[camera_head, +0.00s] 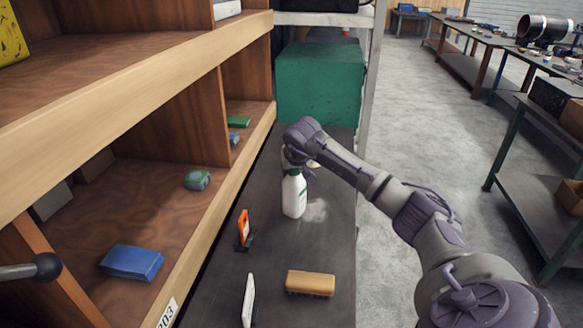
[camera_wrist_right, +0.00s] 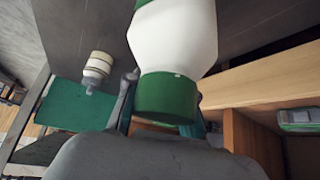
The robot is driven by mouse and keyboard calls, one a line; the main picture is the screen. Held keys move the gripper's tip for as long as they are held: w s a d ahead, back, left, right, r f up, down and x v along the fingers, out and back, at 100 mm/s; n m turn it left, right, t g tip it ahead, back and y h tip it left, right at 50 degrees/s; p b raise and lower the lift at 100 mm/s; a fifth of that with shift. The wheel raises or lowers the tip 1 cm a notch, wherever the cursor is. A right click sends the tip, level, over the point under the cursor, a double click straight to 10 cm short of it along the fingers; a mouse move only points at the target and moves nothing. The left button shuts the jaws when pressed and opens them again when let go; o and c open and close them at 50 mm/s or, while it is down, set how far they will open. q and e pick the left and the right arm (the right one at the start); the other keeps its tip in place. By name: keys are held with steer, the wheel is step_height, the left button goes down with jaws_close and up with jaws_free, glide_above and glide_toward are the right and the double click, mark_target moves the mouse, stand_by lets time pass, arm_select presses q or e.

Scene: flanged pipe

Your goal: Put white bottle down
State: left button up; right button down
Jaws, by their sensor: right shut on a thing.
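The white bottle (camera_head: 294,196) with green parts is upright over the dark lower shelf surface (camera_head: 335,250), in the middle of the head view. My right gripper (camera_head: 298,160) is shut on its upper part. In the right wrist view the white bottle (camera_wrist_right: 175,40) appears large, with its green cap (camera_wrist_right: 168,98) between the fingers of the right gripper (camera_wrist_right: 165,100). I cannot tell whether the bottle's base touches the surface.
An orange item (camera_head: 243,228) on a stand, a tan block (camera_head: 310,283) and a thin white item (camera_head: 248,300) stand nearer on the dark surface. A green box (camera_head: 320,82) is behind. The wooden shelf (camera_head: 150,85) runs along the left. A cream container (camera_wrist_right: 97,70) is near the bottle.

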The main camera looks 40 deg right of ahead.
steer(key=shift+f, duration=0.1)
steer(key=c, duration=1)
jaws_free()
